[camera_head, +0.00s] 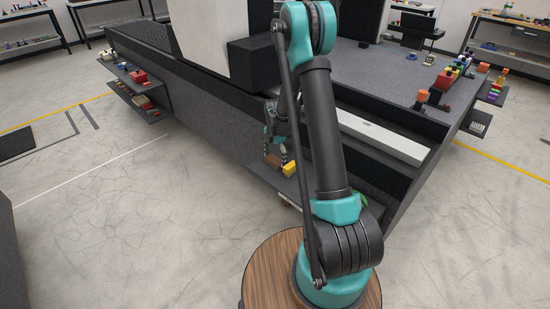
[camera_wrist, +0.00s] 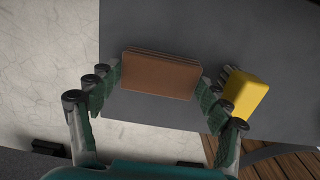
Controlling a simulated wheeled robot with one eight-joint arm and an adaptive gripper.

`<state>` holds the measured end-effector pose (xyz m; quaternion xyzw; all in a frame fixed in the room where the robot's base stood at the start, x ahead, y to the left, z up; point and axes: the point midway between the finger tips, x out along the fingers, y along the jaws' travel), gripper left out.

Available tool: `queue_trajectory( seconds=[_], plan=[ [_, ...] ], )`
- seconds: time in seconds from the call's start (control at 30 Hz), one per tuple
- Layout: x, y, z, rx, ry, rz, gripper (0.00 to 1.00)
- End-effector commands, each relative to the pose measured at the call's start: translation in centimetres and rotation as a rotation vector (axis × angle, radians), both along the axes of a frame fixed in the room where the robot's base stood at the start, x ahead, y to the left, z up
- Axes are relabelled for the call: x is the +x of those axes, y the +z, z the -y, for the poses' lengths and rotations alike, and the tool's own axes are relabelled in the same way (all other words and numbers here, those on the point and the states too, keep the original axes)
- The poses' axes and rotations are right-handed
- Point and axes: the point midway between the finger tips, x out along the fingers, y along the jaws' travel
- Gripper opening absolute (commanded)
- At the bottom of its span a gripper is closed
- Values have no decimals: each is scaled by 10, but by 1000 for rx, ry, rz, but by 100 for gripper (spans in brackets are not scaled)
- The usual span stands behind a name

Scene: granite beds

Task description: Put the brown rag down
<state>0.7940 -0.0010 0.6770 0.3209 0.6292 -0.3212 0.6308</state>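The brown rag (camera_wrist: 160,74) looks like a folded, block-shaped bundle in the wrist view. It sits between the fingertips of my gripper (camera_wrist: 160,82), with a green-padded finger against each short end. My gripper appears shut on it. In the head view, my gripper (camera_head: 276,146) points down beside the bed's dark side wall, and the rag (camera_head: 272,159) shows small at its fingertips. The rag is over a grey shelf (camera_wrist: 150,112); whether its underside touches the shelf cannot be told.
A yellow object (camera_wrist: 246,97) lies on the shelf just right of my right finger; it also shows in the head view (camera_head: 290,169). Bare shelf surface lies around the rag on its other sides. Another side shelf (camera_head: 140,85) with several items is at the left.

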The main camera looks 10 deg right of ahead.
Motion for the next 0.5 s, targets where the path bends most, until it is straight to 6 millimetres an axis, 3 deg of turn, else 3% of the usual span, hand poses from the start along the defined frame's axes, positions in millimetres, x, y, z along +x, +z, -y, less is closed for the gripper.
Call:
queue_trajectory(
  seconds=[0.03, 0.13, 0.5],
  plan=[
    [0, 0, 0, 0, 0, 0, 85],
    [0, 0, 0, 0, 0, 0, 97],
    [0, 2, 0, 0, 0, 0, 97]
  ],
)
